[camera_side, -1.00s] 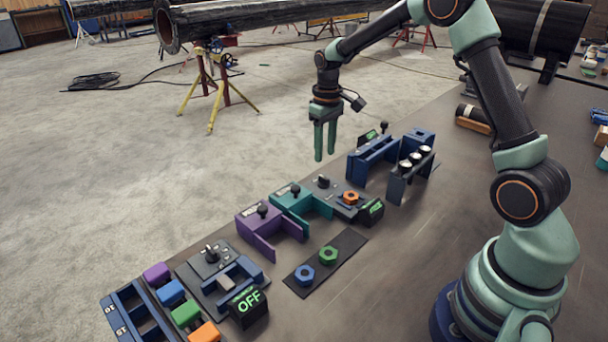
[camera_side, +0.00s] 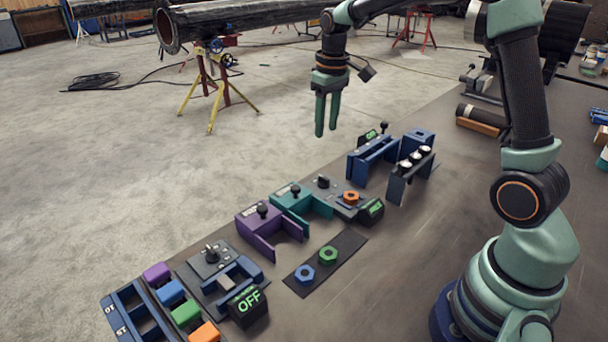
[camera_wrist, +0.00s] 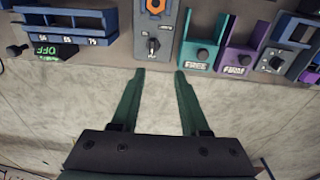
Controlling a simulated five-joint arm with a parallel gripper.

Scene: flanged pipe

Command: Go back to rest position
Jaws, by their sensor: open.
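My gripper (camera_side: 327,115) hangs in the air above the far edge of the bench in the side view, fingers pointing down. In the wrist view the two green fingers of my gripper (camera_wrist: 160,75) stand apart with nothing between them. They show against the grey floor, short of the row of fixtures. My gripper touches nothing.
On the bench (camera_side: 400,270) stand a purple fixture (camera_side: 262,228), a teal fixture (camera_side: 296,200), blue fixtures (camera_side: 372,160), an orange nut (camera_side: 351,197), and a dark strip with a blue nut (camera_side: 304,275) and a green nut (camera_side: 329,255). Coloured blocks (camera_side: 172,291) stand front left.

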